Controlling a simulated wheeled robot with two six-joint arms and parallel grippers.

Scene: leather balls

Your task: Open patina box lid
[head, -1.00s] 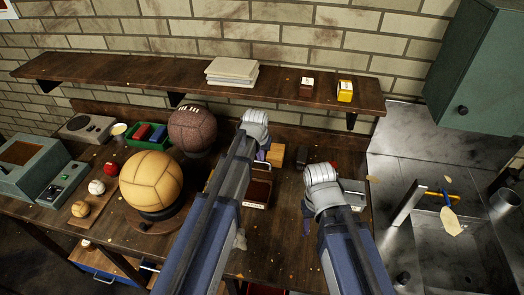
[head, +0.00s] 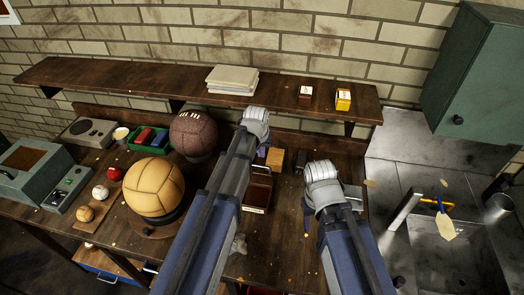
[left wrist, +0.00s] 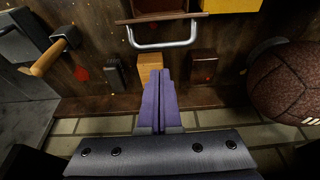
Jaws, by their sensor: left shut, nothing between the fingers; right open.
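A small brown box (head: 257,195) with a pale label on its front stands on the bench between my arms; I take it for the patina box. My left arm partly covers it, so I cannot tell how its lid stands. In the left wrist view a brown box edge with a metal bar handle (left wrist: 163,42) shows at the top. My left gripper (head: 262,153) is shut and empty beyond the box, close to a light wooden block (head: 275,158); its purple fingers (left wrist: 158,75) point towards the handle, apart from it. My right gripper (head: 306,225) is open and empty, right of the box.
A tan ball (head: 153,187) and a brown football (head: 193,132) stand left of my left arm. A green tray (head: 137,147) lies behind the tan ball. A shelf (head: 150,85) runs above the bench. A metal sink (head: 440,245) is at the right.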

